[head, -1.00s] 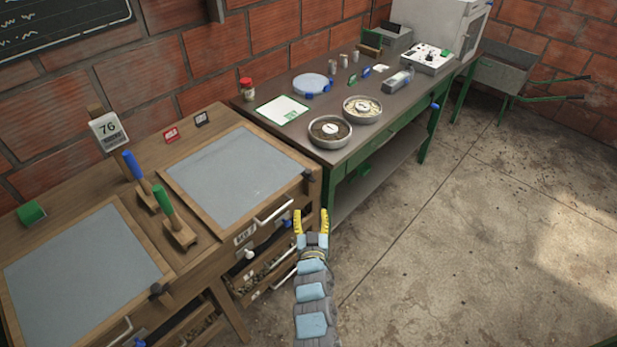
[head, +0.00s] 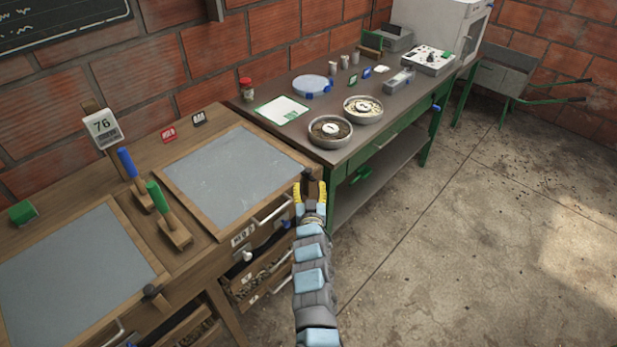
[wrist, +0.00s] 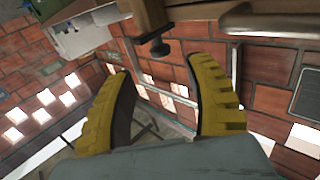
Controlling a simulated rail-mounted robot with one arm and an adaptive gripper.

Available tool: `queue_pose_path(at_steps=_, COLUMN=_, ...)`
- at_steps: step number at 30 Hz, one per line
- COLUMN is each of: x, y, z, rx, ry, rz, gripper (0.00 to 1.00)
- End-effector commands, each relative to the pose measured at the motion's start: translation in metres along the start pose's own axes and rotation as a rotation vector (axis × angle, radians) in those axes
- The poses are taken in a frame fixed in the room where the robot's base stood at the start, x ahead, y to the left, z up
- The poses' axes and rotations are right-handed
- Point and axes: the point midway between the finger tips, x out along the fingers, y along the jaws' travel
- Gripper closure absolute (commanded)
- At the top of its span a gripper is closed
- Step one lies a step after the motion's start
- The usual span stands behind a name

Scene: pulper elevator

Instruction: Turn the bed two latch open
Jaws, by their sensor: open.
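The bed with the numbered plate (head: 243,236) has a grey screen top (head: 232,175) in a wooden frame. A dark knob-like latch (head: 307,175) sits at its right front corner, partly hidden by my gripper (head: 310,192). In the wrist view the dark latch (wrist: 159,48) sticks out from a wooden block, just beyond and between the yellow fingertips of my gripper (wrist: 163,66). The fingers are apart with nothing between them. I cannot tell whether they touch the latch.
A handle (head: 272,210) and open drawers (head: 262,276) are on the bed's front, left of my arm. Another bed (head: 75,265) with its own dark latch (head: 151,291) stands at left. The green-legged table (head: 375,150) is close on the right. The floor (head: 460,260) is clear.

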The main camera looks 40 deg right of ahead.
Motion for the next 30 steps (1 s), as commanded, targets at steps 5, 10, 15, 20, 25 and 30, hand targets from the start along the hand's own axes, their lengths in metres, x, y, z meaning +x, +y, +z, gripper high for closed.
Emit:
queue_pose_path(at_steps=5, x=0.018, y=-0.001, z=0.003, rx=0.001, ry=0.004, rz=-0.003, gripper=0.46)
queue_pose_path(at_steps=10, x=0.033, y=0.0, z=0.003, rx=0.001, ry=0.005, rz=-0.001, gripper=0.46)
queue_pose_path(at_steps=15, x=0.047, y=-0.002, z=0.002, rx=-0.002, ry=0.005, rz=-0.004, gripper=0.46)
queue_pose_path(at_steps=20, x=0.057, y=-0.002, z=0.003, rx=-0.002, ry=0.0, rz=-0.004, gripper=0.46)
queue_pose_path(at_steps=25, x=0.063, y=-0.001, z=0.0, rx=-0.001, ry=0.002, rz=-0.001, gripper=0.46)
queue_pose_path(at_steps=30, x=0.065, y=0.0, z=-0.001, rx=-0.001, ry=0.002, rz=-0.001, gripper=0.46)
